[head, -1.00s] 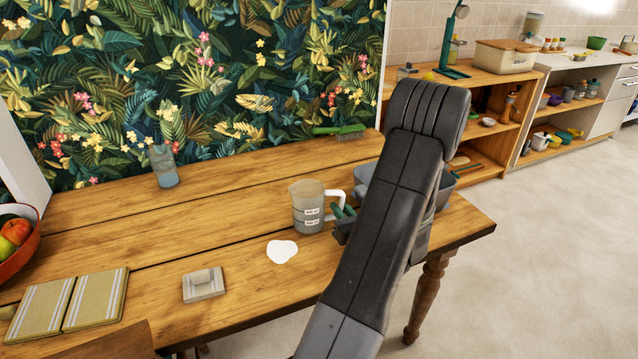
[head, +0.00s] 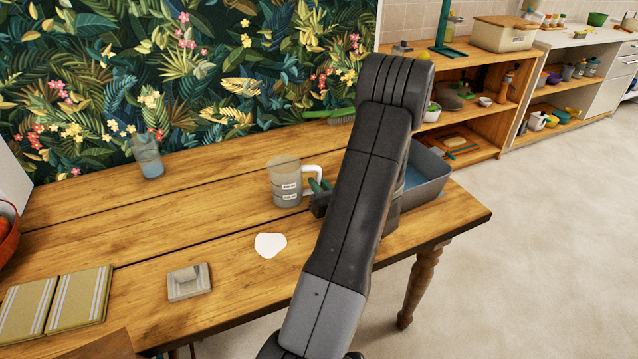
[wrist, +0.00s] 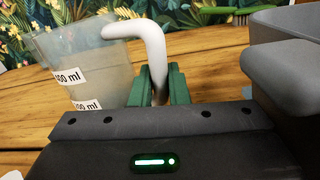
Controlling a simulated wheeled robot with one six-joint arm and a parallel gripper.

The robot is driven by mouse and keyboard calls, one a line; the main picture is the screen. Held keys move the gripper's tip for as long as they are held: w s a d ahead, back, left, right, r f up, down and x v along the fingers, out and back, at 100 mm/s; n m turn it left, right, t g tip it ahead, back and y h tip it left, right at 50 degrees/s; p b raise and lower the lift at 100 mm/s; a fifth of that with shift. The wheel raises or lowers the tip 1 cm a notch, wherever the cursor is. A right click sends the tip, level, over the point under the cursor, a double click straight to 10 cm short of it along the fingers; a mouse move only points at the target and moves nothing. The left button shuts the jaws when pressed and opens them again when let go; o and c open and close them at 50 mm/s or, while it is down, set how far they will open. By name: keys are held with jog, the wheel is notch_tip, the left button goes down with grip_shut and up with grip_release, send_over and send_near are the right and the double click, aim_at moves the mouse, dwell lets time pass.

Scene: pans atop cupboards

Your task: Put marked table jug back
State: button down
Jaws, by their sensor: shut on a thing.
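The jug (head: 284,184) is a see-through grey measuring jug with white labels and a white handle. It is upright over the wooden table (head: 130,235); I cannot tell whether its base touches the wood. My gripper (wrist: 158,85) has green fingers shut on the jug's white handle from the right. In the wrist view the jug (wrist: 80,65) fills the upper left, and its base is hidden. A flat white patch (head: 270,245) lies on the table in front of the jug, apart from it.
A grey tub (head: 430,175) stands close right of my gripper, partly behind my arm. A blue-tinted glass (head: 148,157) and a green brush (head: 328,114) are at the back. The table's middle left is clear.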

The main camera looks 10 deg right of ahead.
jog(key=shift+w+a, duration=0.1)
jog(key=shift+a, duration=0.05)
jog(key=shift+f+b, duration=0.3)
jog(key=c, duration=1.4)
grip_release()
jog(key=shift+r, duration=0.1)
jog(key=shift+r+p, duration=0.25)
jog(key=shift+p, duration=0.1)
jog(key=b+v, duration=0.1)
jog(key=v, duration=1.1)
jog(key=shift+f, duration=0.1)
